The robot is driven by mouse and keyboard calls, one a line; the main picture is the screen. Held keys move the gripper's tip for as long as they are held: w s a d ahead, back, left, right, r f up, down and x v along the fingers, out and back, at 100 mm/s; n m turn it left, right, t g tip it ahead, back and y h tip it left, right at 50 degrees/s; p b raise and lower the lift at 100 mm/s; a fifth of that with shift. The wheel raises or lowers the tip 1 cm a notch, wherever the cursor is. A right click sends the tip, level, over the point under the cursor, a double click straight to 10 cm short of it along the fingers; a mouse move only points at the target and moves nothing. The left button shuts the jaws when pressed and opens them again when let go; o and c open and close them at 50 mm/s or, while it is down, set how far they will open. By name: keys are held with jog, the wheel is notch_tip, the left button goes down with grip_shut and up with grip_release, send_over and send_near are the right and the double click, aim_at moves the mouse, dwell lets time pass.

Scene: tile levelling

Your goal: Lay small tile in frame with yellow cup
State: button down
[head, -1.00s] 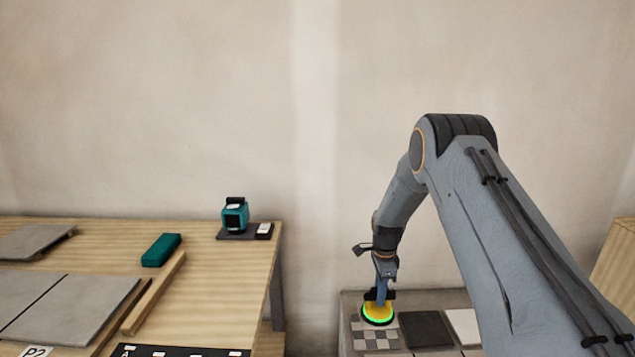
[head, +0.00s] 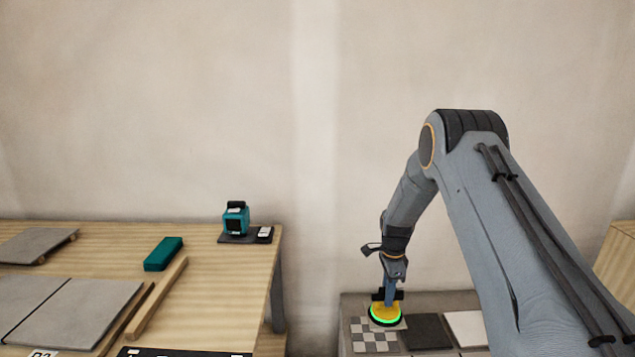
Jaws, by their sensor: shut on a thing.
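The yellow cup (head: 385,311) has a glowing green ring around its lower rim. My gripper (head: 387,296) is shut on the upper part of the yellow cup and points down. The cup is at the back left of a grey surface, at the far edge of a grey checkered tile (head: 374,336). I cannot tell whether the cup touches a tile beneath it. A dark tile (head: 427,331) and a white tile (head: 466,326) lie to the right of the checkered one. The frame is not clearly identifiable in this view.
A wooden table (head: 225,285) stands at left, with large grey tiles (head: 70,308), a wooden strip (head: 158,298), a teal block (head: 164,254) and a teal device (head: 236,219). A gap separates it from the grey surface (head: 350,304). My arm covers the right side.

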jog(key=s+d+b, duration=0.1)
jog(key=s+d, duration=0.9)
jog(key=d, duration=1.1)
jog(key=s+d+b, duration=0.1)
jog(key=s+d, duration=1)
jog(key=d, duration=0.9)
jog(key=s+d+b, duration=0.2)
jog(key=s+d, duration=0.8)
jog(key=d, duration=1.1)
jog(key=shift+s+d, duration=0.2)
jog(key=shift+d, duration=0.15)
dwell(0.6)
jog(key=shift+f+b, duration=0.35)
jog(key=shift+f, duration=0.3)
